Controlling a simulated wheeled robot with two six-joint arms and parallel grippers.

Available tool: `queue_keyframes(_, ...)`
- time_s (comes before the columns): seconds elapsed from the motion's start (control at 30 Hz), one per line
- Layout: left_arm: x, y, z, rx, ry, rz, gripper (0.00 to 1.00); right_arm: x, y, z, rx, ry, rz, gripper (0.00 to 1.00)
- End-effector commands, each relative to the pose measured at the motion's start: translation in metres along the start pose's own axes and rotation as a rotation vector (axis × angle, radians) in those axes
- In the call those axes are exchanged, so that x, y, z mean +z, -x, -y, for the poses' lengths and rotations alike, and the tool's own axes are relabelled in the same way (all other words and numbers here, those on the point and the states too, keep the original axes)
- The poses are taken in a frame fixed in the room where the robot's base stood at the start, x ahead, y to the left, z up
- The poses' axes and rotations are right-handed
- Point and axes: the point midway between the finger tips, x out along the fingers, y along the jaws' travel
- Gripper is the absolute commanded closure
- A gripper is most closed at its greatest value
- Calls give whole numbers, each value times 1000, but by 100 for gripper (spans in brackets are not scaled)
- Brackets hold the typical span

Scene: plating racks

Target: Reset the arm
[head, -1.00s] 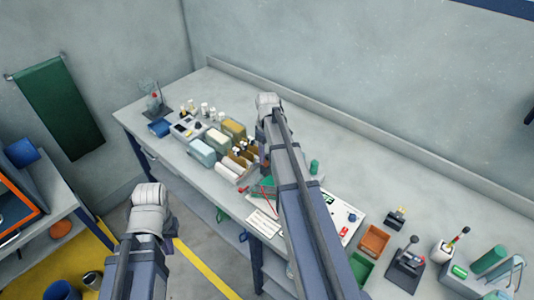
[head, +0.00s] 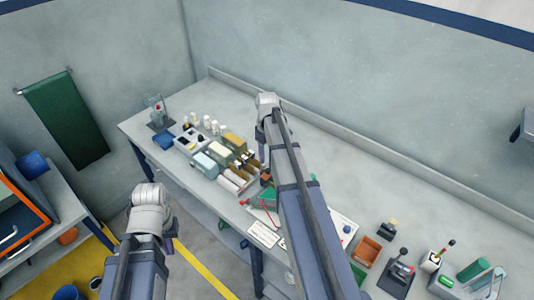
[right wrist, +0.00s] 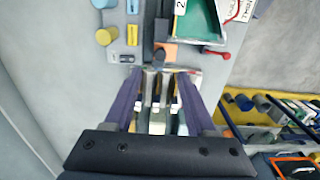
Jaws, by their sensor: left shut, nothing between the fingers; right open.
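My left gripper (head: 166,232) is at the lower left in the head view, over the floor in front of the bench. Its fingers are mostly hidden by the white wrist; it is shut and empty. A rack of upright plates (right wrist: 160,88) shows between and beyond the fingers. I cannot see the fingers touching it.
Cream, blue and olive boxes (head: 205,166) and small bottles (head: 207,123) stand on the bench's left half. A shelf (head: 60,225) is at far left.

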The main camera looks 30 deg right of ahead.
Motion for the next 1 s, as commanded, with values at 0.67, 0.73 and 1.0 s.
queue_keyframes(0.67, -3, -46, -4, -1, -4, 0, 100, 6, -46, 174, 26, -9, 38, 44)
queue_keyframes(0.73, -3, -57, -5, -1, -6, 0, 100, 16, -57, 217, 37, -16, 47, 44)
queue_keyframes(1.0, -5, -84, -8, -2, -9, 0, 100, 61, -83, 323, 80, -47, 62, 44)
